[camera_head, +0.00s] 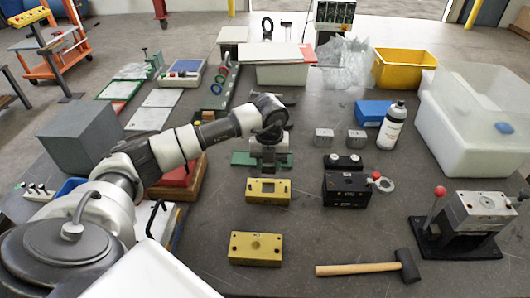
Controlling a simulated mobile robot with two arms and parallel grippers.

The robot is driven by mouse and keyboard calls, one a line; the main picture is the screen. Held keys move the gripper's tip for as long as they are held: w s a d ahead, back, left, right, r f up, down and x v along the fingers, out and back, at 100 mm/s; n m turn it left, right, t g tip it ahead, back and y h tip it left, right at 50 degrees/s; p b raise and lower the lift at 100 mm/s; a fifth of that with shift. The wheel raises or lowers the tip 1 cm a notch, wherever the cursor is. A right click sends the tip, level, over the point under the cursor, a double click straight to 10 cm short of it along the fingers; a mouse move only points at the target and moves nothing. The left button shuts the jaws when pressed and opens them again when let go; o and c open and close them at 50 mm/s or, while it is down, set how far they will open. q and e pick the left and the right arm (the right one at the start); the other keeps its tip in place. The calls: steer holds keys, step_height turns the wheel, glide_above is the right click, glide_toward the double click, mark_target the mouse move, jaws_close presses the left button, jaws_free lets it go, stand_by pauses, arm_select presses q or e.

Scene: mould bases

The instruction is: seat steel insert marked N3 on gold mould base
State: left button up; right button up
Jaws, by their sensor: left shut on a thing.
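A gold mould base (268,191) with a rectangular pocket in its top lies mid-table. A second gold base (256,249) with a round recess lies nearer to me. My left gripper (268,153) points down behind the pocketed base, above a green item (243,158) on the table. It is shut on a grey thing, mostly hidden by the wrist and fingers, so I cannot tell its marking. Two small steel blocks stand to the right, one (324,138) beside the other (356,140); their marks are too small to read. My right gripper is not in view.
A black block (346,189) stands right of the pocketed base. A grey block (80,138) is at left. The table between the two gold bases is clear.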

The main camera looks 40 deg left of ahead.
mark_target(268, 191)
arm_select(q)
steer(key=shift+a+f, duration=0.1)
steer(key=shift+f, duration=0.25)
steer(key=shift+f+b, duration=0.6)
steer(key=shift+b, duration=0.1)
steer(key=shift+f, duration=0.35)
step_height(268, 191, down, 2)
steer(key=shift+f+b, duration=0.25)
steer(key=shift+b, duration=0.8)
steer(key=shift+f+b, duration=0.3)
steer(key=shift+f, duration=0.2)
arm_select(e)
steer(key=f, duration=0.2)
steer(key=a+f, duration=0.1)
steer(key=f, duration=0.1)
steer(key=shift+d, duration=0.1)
arm_select(q)
steer(key=shift+f+b, duration=0.3)
steer(key=shift+f, duration=0.1)
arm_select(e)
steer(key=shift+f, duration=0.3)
arm_select(q)
steer(key=shift+f+b, duration=0.6)
steer(key=shift+f, duration=0.15)
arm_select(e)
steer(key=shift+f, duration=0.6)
